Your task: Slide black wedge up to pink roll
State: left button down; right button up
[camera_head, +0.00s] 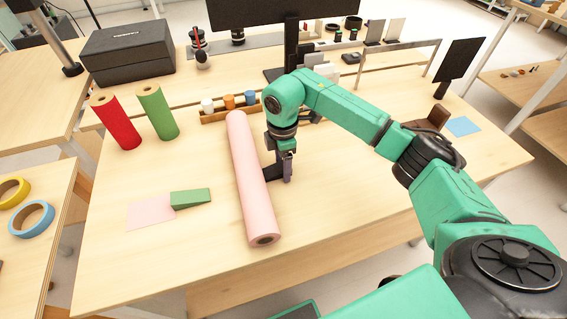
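The long pink roll (251,180) lies on the wooden table, running from the back towards the front edge. A small black wedge (271,173) sits at its right side, partly hidden by my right gripper; it appears to touch or nearly touch the roll. My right gripper (287,178) points down just right of the wedge, low at the tabletop. Its fingers are seen edge-on, so I cannot tell whether they are open, shut or holding the wedge. A green wedge (191,198) lies left of the roll, at its own distance from it. My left gripper is out of view.
A pink sheet (150,213) lies by the green wedge. Red (115,120) and green (158,112) rolls stand at the back left. A wooden rack (212,118) with small jars stands behind the pink roll. The table's front right is clear. A blue sheet (463,126) lies far right.

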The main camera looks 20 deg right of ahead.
dwell(0.3)
notch_tip(320, 180, up, 15)
jog(key=shift+f, duration=0.2)
